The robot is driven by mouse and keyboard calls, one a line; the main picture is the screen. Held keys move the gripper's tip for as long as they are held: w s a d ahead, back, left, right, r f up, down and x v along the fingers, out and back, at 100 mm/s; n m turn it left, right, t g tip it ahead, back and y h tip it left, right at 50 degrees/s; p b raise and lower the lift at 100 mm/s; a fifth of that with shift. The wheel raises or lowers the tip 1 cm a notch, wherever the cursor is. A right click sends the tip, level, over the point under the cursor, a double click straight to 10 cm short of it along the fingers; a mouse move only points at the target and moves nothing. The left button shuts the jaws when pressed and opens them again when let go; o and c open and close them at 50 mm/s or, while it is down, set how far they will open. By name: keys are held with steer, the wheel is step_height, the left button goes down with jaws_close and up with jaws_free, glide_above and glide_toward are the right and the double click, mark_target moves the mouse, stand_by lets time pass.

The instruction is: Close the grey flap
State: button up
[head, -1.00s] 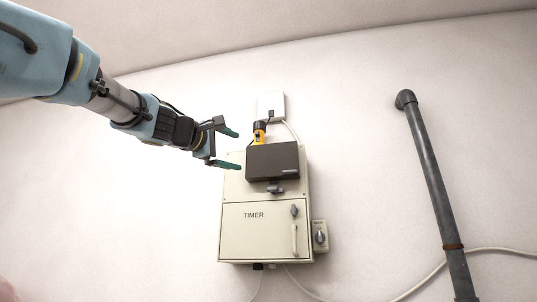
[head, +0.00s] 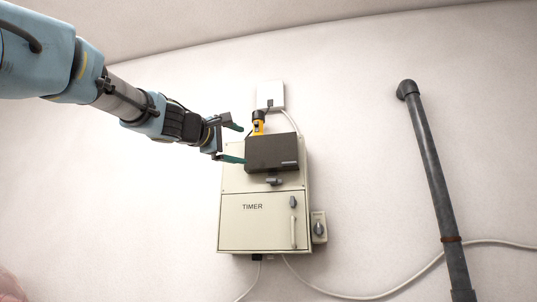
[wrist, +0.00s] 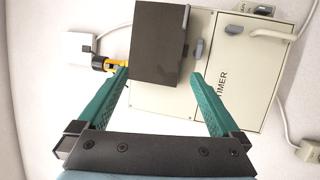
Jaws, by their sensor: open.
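The dark grey flap (head: 272,152) is on the upper part of the beige TIMER box (head: 234,234) on the wall. It appears raised, standing out from the box's front, with a small grey knob (head: 274,181) below it. My gripper (head: 241,144) is open and empty, at the flap's left edge in the head view. In the wrist view my green fingers (wrist: 160,75) are spread, with the flap (wrist: 158,40) between and beyond their tips. I cannot tell whether a finger touches it.
A yellow and black fitting (head: 258,124) sits just above the flap, below a white wall box (head: 270,93). The TIMER door has a handle (head: 293,232). A small switch box (head: 319,228) is at the right side. A dark pipe (head: 432,180) stands farther right.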

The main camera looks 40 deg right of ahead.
steer(key=b+v, duration=0.7)
steer(key=v, duration=0.2)
steer(key=w+a+f+n+t+y, duration=0.1)
steer(key=w+a+f+y, duration=0.15)
steer(key=w+f, duration=0.5)
steer(key=w+a+f+t+y, duration=0.1)
steer(key=w+f+t+y, duration=0.3)
steer(key=f, duration=0.7)
steer(key=w+a+f+g+y, duration=0.1)
steer(key=w+a+f+y, duration=0.15)
steer(key=f, duration=0.45)
steer(key=w+a+f+g+y, duration=0.1)
steer(key=w+a+f, duration=0.25)
steer(key=f, duration=0.35)
steer(key=w+a+f+g+y, duration=0.15)
steer(key=a+f, duration=0.25)
steer(key=f, duration=0.4)
steer(key=s+a+f+m+g+y, duration=0.1)
steer(key=s+a+f+y, duration=0.1)
steer(key=a+f, duration=0.65)
steer(key=s+a+f+m+y, duration=0.1)
steer(key=a+f+y, duration=0.3)
steer(key=f, duration=0.7)
steer(key=s+a+f+m+g+y, duration=0.2)
steer(key=s+a+f+g, duration=0.1)
steer(key=s+a+f, duration=1)
steer(key=shift+f+m, duration=0.35)
steer(key=shift+m, duration=0.05)
